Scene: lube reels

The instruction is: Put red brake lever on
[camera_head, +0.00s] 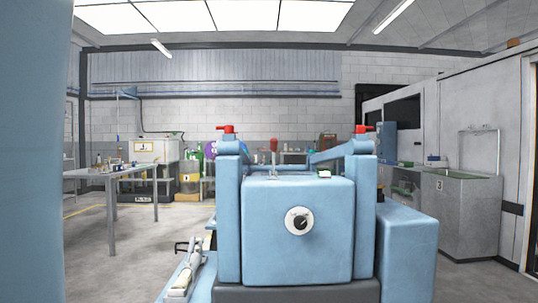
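A light-blue machine (298,248) stands straight ahead, with a round dial (299,221) on its front face. Red parts show in three places. A small upright red-topped lever (274,146) rises behind the middle of the machine's top. A red fitting (226,129) caps the left post (229,215), and a similar red fitting (362,129) caps the right post (366,210). I cannot tell which of these is the brake lever. Neither of my grippers can be made out in this view.
A pale jointed part with a dark end (190,275) lies on a blue ledge at lower left. A large blue surface (32,150) blocks the left edge. A workbench (110,172) stands at left, a grey sink cabinet (460,215) at right. Open floor lies left.

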